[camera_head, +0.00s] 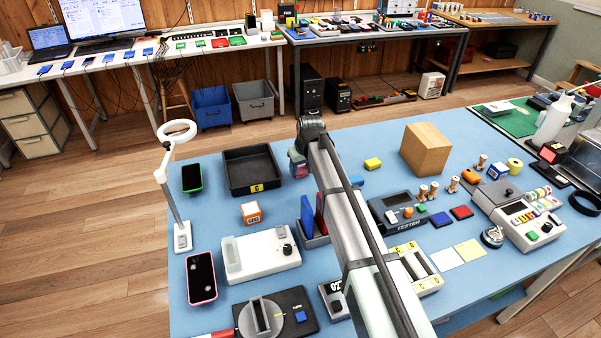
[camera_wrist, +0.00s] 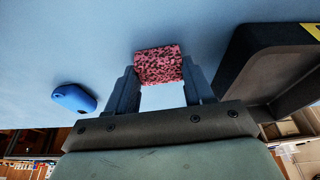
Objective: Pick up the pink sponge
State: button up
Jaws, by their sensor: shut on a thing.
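The pink sponge (camera_wrist: 159,66), speckled with dark spots, sits between the two fingers of my gripper (camera_wrist: 160,85) in the wrist view. The fingers are shut on it from both sides, with its end showing past the fingertips. In the head view, my gripper (camera_head: 298,160) is over the blue table just right of the black tray, and a small part of the sponge (camera_head: 300,171) shows below it. My arm hides part of the area around it. I cannot tell whether the sponge touches the table.
The black tray (camera_head: 250,188) stands close to the left of my gripper; its wall also shows in the wrist view (camera_wrist: 245,75). A small blue object (camera_wrist: 75,98) lies to the other side.

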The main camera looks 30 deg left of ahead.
jog(key=shift+c, duration=0.8)
